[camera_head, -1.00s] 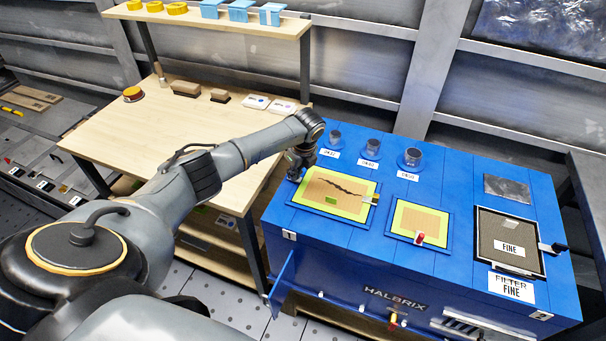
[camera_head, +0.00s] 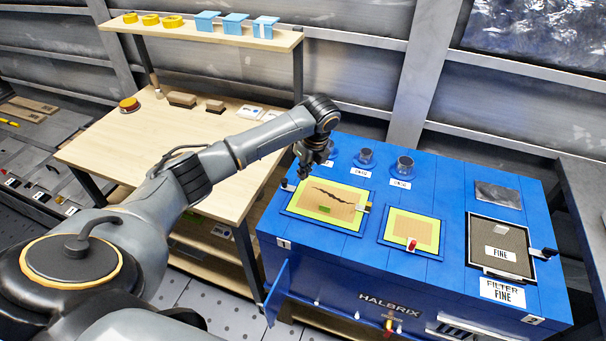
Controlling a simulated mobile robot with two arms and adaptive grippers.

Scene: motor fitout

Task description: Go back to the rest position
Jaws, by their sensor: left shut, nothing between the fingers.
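My left gripper (camera_head: 303,172) hangs from the end of my left arm, above the back left of the blue cabinet (camera_head: 448,210). It is small and dark in the head view, shut and empty. It is close to the upper left corner of the larger yellow-green framed panel (camera_head: 338,189), which has a dark jagged crack. I cannot tell the exact height of the fingertips over the cabinet top. My right gripper is not in view.
The cabinet top also bears a smaller framed panel (camera_head: 411,231), a filter marked FINE (camera_head: 497,238) and several round sockets, one here (camera_head: 403,166). A wooden bench (camera_head: 150,150) with a shelf (camera_head: 190,32) stands left. A blue door (camera_head: 277,291) hangs open at the cabinet's front.

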